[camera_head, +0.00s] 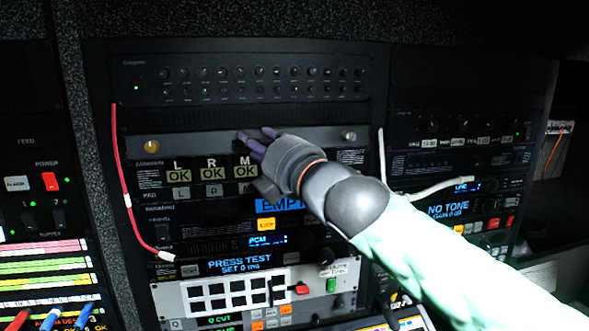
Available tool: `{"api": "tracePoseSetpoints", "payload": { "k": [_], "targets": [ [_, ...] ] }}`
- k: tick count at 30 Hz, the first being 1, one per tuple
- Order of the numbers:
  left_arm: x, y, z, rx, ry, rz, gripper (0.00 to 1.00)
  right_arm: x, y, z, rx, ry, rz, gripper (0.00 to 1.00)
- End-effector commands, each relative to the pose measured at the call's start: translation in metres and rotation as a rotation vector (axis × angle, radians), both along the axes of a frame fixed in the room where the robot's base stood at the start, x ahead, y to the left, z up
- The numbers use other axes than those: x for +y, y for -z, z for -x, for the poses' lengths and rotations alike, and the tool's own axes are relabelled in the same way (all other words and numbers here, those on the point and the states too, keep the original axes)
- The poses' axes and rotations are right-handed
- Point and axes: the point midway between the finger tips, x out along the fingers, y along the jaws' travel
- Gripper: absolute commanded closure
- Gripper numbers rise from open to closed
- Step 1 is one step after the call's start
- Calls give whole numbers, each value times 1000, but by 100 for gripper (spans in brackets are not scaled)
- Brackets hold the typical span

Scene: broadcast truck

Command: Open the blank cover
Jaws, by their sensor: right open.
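The blank cover (200,145) looks to be the plain grey strip in the middle rack, below a dark ridged panel. A brass-coloured knob (151,146) sits at its left end and a silver knob (349,136) at its right end. The strip appears closed, flush with the rack. My right gripper (256,146) is open, its purple-grey fingers in front of the strip's middle. I cannot tell whether the fingers touch it. The hand hides part of the strip and the panel below. My left gripper is not in view.
Below the strip are lit OK buttons (211,174) and a white button panel (225,297). A red cable (122,180) hangs along the rack's left side. White cables (440,188) stick out at the right, near my forearm. A knob panel (240,75) is above.

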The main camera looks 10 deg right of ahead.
Motion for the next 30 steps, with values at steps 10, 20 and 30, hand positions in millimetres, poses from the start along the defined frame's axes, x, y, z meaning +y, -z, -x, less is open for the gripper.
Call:
{"api": "tracePoseSetpoints", "payload": {
  "k": [10, 20, 30],
  "targets": [
    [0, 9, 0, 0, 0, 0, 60, -9, 6, 21, -30, 0, -1, 59],
    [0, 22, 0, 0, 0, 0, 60, -29, 15, 68, -29, 0, 0, 59],
    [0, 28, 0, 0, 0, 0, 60, -39, 18, 92, -27, 0, 1, 59]
  ]
}}
